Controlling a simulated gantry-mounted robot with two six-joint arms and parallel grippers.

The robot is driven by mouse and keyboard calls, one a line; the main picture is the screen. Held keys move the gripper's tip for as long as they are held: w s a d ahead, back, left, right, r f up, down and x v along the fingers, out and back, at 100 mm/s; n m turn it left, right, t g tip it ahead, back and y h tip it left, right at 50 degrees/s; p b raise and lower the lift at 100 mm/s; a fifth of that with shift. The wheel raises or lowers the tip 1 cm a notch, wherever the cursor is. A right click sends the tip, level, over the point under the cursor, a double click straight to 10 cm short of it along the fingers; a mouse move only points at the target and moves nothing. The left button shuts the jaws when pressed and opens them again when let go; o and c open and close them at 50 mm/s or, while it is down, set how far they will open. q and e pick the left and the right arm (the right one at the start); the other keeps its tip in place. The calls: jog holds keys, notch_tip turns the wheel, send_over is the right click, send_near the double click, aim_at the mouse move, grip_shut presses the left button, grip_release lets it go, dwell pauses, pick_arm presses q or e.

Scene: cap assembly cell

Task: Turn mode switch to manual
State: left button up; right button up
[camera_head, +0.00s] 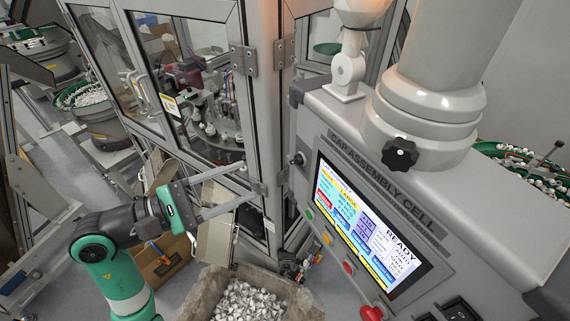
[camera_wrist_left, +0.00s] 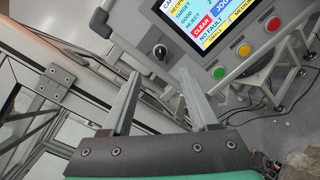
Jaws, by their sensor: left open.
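The mode switch, a small dark rotary knob (camera_head: 298,158), sits on the left end of the cap assembly cell's grey control panel, beside the screen (camera_head: 368,226). In the left wrist view the knob (camera_wrist_left: 160,51) appears just beyond and between the fingertips. Its pointer setting is too small to read. My left gripper (camera_head: 250,181) is open and empty, left of the knob and apart from it, its fingers in front of the glass enclosure. Its two fingers also show in the left wrist view (camera_wrist_left: 160,76). My right gripper is not in view.
The framed glass enclosure (camera_head: 190,90) stands behind my left gripper. Green, yellow and red buttons (camera_wrist_left: 245,51) line the panel below the screen. A bin of white caps (camera_head: 247,302) stands below. A black star knob (camera_head: 400,154) is at the upper right of the panel.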

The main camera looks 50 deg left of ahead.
aim_at(292, 162)
pick_arm(q)
jog(key=p+x, duration=0.1)
jog(key=x, duration=0.9)
jog(key=shift+r, duration=0.1)
jog(key=shift+w, duration=0.3)
grip_shut()
